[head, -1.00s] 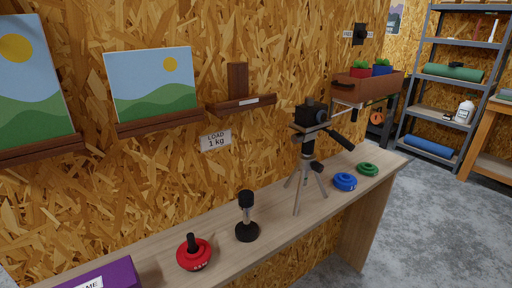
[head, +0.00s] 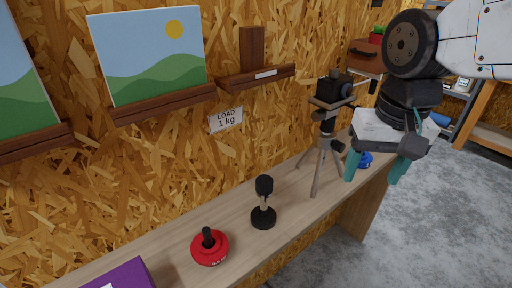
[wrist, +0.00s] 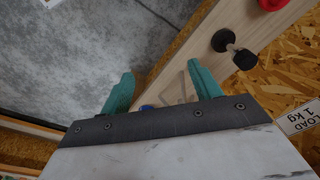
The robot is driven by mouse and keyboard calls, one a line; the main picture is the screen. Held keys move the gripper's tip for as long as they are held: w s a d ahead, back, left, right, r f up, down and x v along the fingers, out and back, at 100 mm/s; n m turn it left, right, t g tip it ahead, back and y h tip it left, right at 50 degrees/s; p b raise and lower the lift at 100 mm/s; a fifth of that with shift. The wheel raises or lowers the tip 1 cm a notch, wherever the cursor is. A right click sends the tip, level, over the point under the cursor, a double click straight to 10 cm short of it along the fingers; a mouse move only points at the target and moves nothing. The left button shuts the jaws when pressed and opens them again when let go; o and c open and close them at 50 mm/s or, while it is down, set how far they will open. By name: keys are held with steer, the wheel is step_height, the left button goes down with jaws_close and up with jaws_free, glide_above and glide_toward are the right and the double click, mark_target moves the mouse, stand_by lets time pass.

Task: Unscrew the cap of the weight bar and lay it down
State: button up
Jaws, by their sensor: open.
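The weight bar stands upright on the bench, with a round black base (head: 263,218), a thin pale rod (head: 264,202) and a black cap (head: 264,185) on its top. In the wrist view the base (wrist: 223,40) and the cap (wrist: 244,59) show at upper right. My gripper (head: 374,173) is open and empty, fingers pointing down, to the right of the tripod and well away from the weight bar. Its teal fingers (wrist: 160,90) also show in the wrist view with nothing held between them.
A camera tripod (head: 327,130) stands between the weight bar and my gripper. A red weight (head: 209,248) with a black post sits left of the bar, and a purple box (head: 120,275) further left. A blue weight (head: 365,160) is partly hidden by my gripper. Bare bench (head: 235,208) surrounds the bar.

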steer(key=w+a+m, duration=0.1)
steer(key=w+a, duration=0.6)
steer(key=m, duration=0.1)
glide_above(264, 180)
steer(key=f, duration=0.3)
steer(key=shift+d+f+g, duration=0.25)
steer(key=shift+f+g, duration=0.15)
steer(key=shift+a+f+m, duration=0.2)
steer(key=shift+a+m, duration=0.05)
steer(key=shift+m, duration=0.05)
step_height(264, 180, down, 8)
steer(key=shift+r, duration=0.25)
steer(key=c, duration=1.1)
steer(key=shift+n, duration=1.4)
